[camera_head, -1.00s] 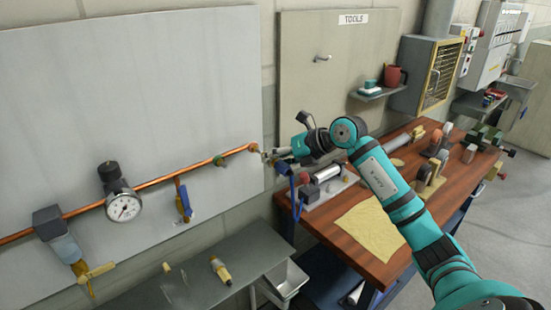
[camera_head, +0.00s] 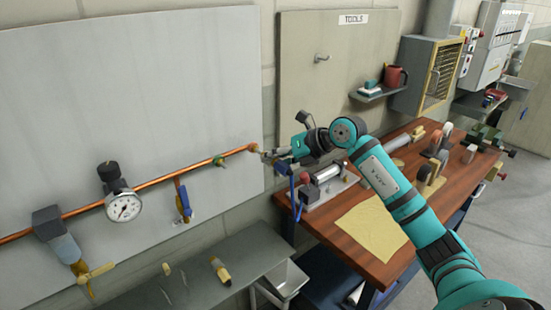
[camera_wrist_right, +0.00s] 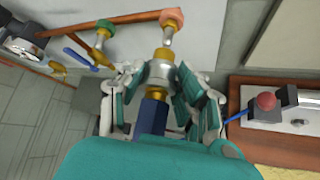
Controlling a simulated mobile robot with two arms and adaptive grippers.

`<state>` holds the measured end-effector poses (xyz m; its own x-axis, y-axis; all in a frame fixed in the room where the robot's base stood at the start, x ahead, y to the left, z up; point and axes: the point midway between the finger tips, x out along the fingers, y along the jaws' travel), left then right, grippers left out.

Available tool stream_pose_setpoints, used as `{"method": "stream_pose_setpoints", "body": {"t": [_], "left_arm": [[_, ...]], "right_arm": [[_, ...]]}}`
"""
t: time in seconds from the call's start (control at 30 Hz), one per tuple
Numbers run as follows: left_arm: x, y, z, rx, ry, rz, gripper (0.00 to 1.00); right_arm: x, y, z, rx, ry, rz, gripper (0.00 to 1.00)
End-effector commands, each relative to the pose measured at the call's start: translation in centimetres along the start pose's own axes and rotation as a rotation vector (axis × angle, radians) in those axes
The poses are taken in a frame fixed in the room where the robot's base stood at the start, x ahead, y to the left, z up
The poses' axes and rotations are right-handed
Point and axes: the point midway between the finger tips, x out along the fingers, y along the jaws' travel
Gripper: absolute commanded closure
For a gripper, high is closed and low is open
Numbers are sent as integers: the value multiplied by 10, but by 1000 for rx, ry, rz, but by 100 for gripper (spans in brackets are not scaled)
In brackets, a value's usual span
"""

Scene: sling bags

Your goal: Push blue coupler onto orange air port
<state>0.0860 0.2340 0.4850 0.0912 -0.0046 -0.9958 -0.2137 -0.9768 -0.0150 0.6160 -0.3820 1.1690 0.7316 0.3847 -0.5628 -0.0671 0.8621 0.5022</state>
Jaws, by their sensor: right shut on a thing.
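My right gripper (camera_head: 276,156) is at the right end of the copper pipe, in front of the orange air port (camera_head: 253,148). In the right wrist view the gripper (camera_wrist_right: 160,82) is shut around the blue coupler (camera_wrist_right: 152,117), which has a blue body and brass and silver parts. The orange port (camera_wrist_right: 172,18) shows as an orange ring with a silver stem. In the head view the gripper mostly hides the coupler. My left gripper is out of view.
A green port (camera_head: 219,161) and a round gauge (camera_head: 123,206) sit along the copper pipe (camera_head: 155,182) to the left. A blue hose (camera_head: 292,190) hangs below the gripper. A wooden bench (camera_head: 398,260) with tools stands right; a grey shelf (camera_head: 235,258) is below.

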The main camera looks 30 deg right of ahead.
Motion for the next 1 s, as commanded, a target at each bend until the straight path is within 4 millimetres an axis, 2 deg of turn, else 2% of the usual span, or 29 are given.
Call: {"method": "stream_pose_setpoints", "body": {"t": [1.0], "left_arm": [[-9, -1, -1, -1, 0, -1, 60]], "right_arm": [[19, 1, 18, 0, -3, 1, 100]]}}
